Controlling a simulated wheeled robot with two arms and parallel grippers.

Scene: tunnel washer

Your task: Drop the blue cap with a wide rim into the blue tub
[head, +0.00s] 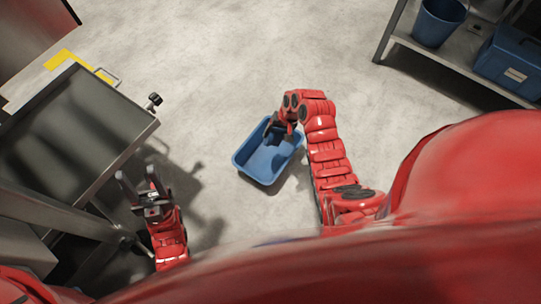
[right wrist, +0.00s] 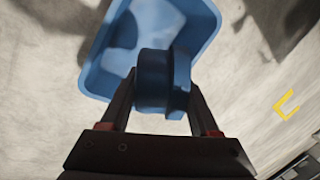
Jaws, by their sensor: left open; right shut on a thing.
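The blue tub (head: 262,169) stands on the floor near the middle of the head view. It also shows behind my gripper in the right wrist view (right wrist: 98,72). My right gripper (head: 280,124) is over the far part of the tub. In the right wrist view my right gripper (right wrist: 160,95) is shut on the dark blue cap (right wrist: 155,82), whose wide rim (right wrist: 182,82) faces right. The cap is above the tub, apart from its floor as far as I can tell. My left gripper (head: 145,190) is open and empty at the lower left, beside the metal table.
A grey metal table (head: 75,125) with a black knob stands at the left. A metal shelf (head: 455,62) at the upper right holds a blue bucket (head: 437,22) and a blue toolbox (head: 510,65). The concrete floor around the tub is clear.

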